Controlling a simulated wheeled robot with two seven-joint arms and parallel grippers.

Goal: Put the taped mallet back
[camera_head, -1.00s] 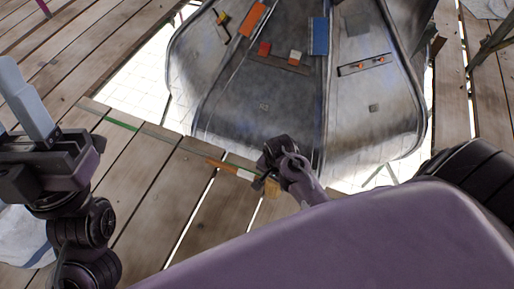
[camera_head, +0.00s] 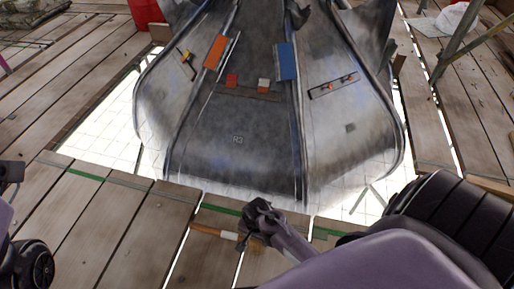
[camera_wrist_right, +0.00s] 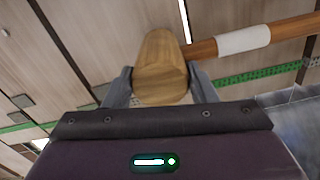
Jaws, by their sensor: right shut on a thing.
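The taped mallet has a pale wooden head (camera_wrist_right: 160,68) and a brown handle (camera_head: 206,230) with a white tape band (camera_wrist_right: 243,40). My right gripper (camera_head: 254,232) is shut on the mallet's head, one finger on each side in the right wrist view. The handle points left in the head view, over the planks near the front edge of the metal roof. The gripper partly covers the head there. Of my left arm only a part shows at the lower left edge; its fingers are out of view.
The curved grey metal roof (camera_head: 210,150) fills the middle, with raised seams. On it lie an orange block (camera_head: 215,52), a blue block (camera_head: 286,62), small red and white pieces on a strip, and a dark holder (camera_head: 333,87). Wooden planks (camera_head: 70,205) surround it, with open gaps beside it.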

